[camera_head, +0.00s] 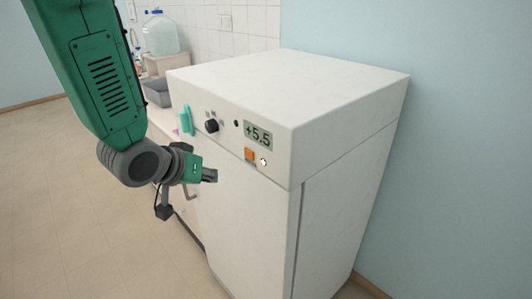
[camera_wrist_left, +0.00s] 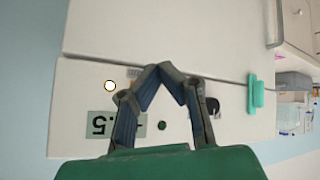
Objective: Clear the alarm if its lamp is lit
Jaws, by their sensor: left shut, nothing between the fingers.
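A white cabinet (camera_head: 260,95) has a panel with a display (camera_head: 258,135) reading +5.5. An orange square button (camera_head: 249,154) is below the display, with a small white round spot (camera_head: 263,162) beside it. I cannot tell which part is the alarm lamp. A small dark green round spot (camera_head: 236,123) left of the display looks unlit. My left gripper (camera_head: 209,175) is shut and empty, in front of the cabinet, left of and below the button. In the left wrist view its fingers (camera_wrist_left: 165,70) hide the button; the white spot (camera_wrist_left: 110,86) looks bright. My right gripper is not in view.
A black knob (camera_head: 211,125) and a teal handle (camera_head: 186,118) are on the cabinet's left part. A grey tray (camera_head: 157,92) and a large clear bottle (camera_head: 160,36) are behind at left. A blue wall (camera_head: 460,150) is close at right.

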